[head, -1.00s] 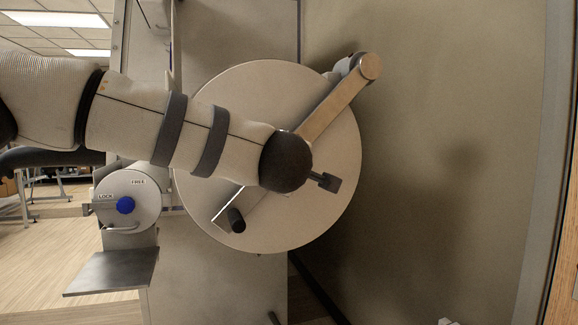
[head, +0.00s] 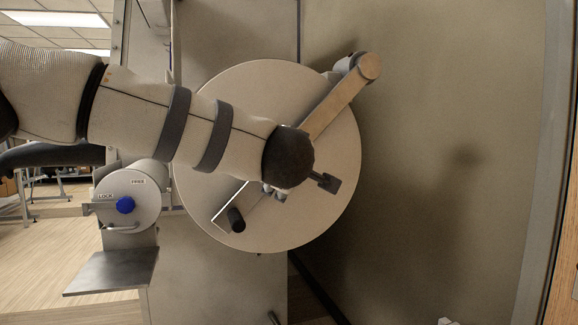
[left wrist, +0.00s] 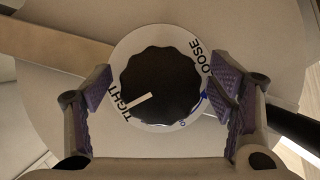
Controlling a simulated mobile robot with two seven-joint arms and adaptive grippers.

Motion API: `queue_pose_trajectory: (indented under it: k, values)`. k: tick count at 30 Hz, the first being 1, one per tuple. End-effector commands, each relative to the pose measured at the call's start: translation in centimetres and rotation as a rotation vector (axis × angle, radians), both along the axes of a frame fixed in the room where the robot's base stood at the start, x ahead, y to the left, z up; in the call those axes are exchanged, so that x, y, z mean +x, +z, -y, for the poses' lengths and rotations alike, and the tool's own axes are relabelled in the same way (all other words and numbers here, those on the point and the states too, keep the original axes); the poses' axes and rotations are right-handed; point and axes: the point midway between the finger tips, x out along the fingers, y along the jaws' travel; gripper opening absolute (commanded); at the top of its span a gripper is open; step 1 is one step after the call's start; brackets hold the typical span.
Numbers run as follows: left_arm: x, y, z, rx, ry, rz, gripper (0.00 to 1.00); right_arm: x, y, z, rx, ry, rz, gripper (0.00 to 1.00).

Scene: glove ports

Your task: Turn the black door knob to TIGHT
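The black knob (left wrist: 160,85) has a scalloped edge and sits on a pale dial plate (left wrist: 160,38) in the left wrist view. Its white pointer line aims to the lower left, at the start of the word TIGHT (left wrist: 118,103). LOOSE (left wrist: 203,58) is at the upper right. My left gripper (left wrist: 160,84) is open, with one purple-padded finger on either side of the knob and a narrow gap apparent at each side. In the head view my wrist hides the knob, in front of the round door (head: 225,85). My right gripper is not in view.
A tan arm (head: 335,105) crosses the door to a hinge at the upper right. A black grip (head: 235,219) and a black-ended lever (head: 326,182) stick out near my wrist.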

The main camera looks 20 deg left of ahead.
Motion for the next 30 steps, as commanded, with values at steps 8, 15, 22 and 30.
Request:
queue_pose_trajectory:
  k: [8,15,22,30]
  values:
    - [-2.4,0.6,0.6,0.001,-0.003,0.003,0.76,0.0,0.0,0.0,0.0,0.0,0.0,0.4]
    - [-8.6,1.8,2.1,0.001,-0.002,0.004,0.76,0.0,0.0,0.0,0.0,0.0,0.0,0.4]
    - [-11.4,2.1,2.8,0.0,0.0,0.0,0.76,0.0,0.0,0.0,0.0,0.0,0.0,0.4]
    - [-11.5,2.1,2.8,0.001,0.0,-0.001,0.76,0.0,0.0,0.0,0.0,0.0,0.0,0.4]
